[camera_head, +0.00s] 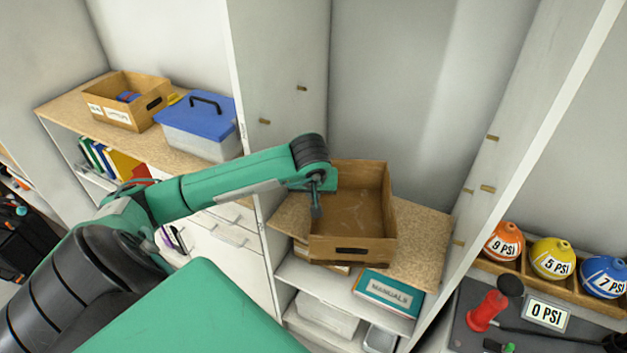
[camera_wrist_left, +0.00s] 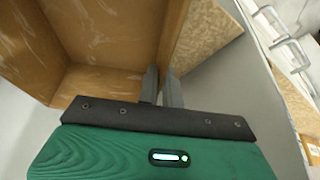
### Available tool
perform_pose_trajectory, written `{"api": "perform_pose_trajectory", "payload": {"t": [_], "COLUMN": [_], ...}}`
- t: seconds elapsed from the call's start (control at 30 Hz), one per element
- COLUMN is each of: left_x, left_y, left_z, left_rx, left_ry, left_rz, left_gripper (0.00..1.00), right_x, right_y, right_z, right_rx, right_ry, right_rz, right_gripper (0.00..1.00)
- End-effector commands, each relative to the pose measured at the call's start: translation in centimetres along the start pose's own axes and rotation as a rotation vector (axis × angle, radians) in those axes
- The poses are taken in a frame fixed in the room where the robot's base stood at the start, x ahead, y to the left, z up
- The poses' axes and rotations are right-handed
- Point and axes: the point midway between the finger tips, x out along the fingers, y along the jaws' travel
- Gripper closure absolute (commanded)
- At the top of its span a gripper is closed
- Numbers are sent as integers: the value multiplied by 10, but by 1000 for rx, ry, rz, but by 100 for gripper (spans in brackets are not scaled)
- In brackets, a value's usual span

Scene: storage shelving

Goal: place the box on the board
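The box (camera_head: 352,248) is an open, empty brown cardboard box with a handle slot in its front. It is at the tan speckled board (camera_head: 425,235) in the middle shelf bay, and its front covers part of the board's front edge. I cannot tell whether it rests fully on the board. My left gripper (camera_head: 317,205) is at the box's left wall. In the left wrist view, its two fingers (camera_wrist_left: 160,86) are close together with the wall of the box (camera_wrist_left: 100,35) between them. The board (camera_wrist_left: 208,35) also shows there. My right gripper is not in view.
A teal manuals box (camera_head: 388,293) lies on the shelf below the board. White upright panels (camera_head: 285,110) bound the bay on both sides. On the left shelf stand a blue-lidded bin (camera_head: 203,125) and another cardboard box (camera_head: 125,100). Coloured PSI balls (camera_head: 551,258) sit at right.

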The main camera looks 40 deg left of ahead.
Motion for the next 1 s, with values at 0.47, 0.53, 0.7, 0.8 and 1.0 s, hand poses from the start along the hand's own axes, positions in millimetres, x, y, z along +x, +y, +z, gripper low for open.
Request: {"api": "perform_pose_trajectory", "payload": {"t": [0.47, 0.53, 0.7, 0.8, 1.0], "left_x": [-5, -11, -46, -68, -102], "left_y": [0, 1, 1, 0, 0], "left_z": [-2, -2, -3, -2, -2], "left_rx": [-1, 1, 1, 1, -1], "left_ry": [-1, 3, 6, 6, 3], "left_rz": [0, 3, 4, 2, 2], "left_gripper": [75, 75, 75, 75, 75], "right_x": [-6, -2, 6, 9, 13], "right_y": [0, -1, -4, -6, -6], "right_z": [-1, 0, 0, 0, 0], "right_rx": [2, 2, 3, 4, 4], "right_ry": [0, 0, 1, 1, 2], "right_rz": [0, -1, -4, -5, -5], "right_gripper": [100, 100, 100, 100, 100]}}
